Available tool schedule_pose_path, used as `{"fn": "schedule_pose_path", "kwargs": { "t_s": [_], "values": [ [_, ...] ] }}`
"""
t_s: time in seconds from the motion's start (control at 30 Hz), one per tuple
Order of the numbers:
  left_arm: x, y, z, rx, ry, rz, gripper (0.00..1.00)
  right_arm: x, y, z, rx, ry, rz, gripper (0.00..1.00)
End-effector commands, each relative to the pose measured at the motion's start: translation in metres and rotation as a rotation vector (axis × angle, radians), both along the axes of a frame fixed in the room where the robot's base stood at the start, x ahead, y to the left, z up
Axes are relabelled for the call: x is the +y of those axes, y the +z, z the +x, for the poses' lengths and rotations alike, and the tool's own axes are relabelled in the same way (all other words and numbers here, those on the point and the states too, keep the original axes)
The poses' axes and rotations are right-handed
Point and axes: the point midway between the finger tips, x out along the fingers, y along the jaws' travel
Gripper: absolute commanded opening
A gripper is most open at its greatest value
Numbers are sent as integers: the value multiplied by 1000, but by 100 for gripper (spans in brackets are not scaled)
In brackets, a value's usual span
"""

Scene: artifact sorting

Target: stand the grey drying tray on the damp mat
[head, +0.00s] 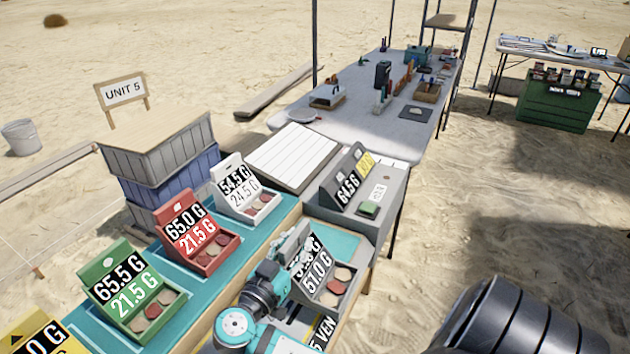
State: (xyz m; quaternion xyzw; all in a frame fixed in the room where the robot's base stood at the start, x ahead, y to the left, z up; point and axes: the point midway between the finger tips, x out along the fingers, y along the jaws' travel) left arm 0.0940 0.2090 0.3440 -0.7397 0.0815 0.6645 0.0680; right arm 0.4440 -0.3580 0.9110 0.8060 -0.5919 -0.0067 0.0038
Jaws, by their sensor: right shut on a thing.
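The grey drying tray (327,287) with several round pieces in it and a large weight label is at the lower middle, above a teal surface (341,243). My right gripper (303,243) is shut on its upright label panel and covers part of the label. I cannot tell whether the tray touches the surface under it. No mat is plainly marked as damp; the teal surface under the tray and a longer teal strip (168,266) at left are the mat-like areas nearby. My left gripper is out of view.
Green (126,306), red (213,252) and white (258,204) trays stand in a row on the teal strip. A dark tray (339,194) stands on a grey unit (388,222) to the right. A white slatted board (294,153) lies behind. A tool table (430,142) stands farther back.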

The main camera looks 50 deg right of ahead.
Motion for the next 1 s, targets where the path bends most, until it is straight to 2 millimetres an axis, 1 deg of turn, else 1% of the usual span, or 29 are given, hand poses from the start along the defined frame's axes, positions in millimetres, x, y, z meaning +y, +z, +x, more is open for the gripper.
{"fn": "schedule_pose_path", "kwargs": {
  "t_s": [0.07, 0.17, 0.27, 0.3, 0.43, 0.57, 0.7, 0.83, 0.93, 1.0],
  "values": [
    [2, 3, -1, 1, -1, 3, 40, 3, 1, -3, 0, -10, 1, 0],
    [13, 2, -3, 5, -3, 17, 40, -1, 0, 0, -2, -17, -3, 0],
    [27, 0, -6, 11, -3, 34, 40, -15, -1, 13, -3, -18, -8, 0],
    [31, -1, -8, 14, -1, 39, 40, -22, -2, 21, -4, -18, -7, 0],
    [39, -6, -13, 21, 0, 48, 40, -47, -6, 46, -6, -18, -8, 0],
    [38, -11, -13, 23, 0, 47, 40, -72, -10, 70, -5, -19, -7, 0],
    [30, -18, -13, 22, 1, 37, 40, -95, -13, 92, -4, -18, -5, 0],
    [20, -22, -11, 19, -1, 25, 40, -106, -15, 105, -5, -17, -3, 0],
    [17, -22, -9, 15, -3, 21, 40, -110, -16, 108, -4, -16, -2, 0],
    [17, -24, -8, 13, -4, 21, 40, -111, -21, 108, -2, -15, -2, 0]
  ]
}}
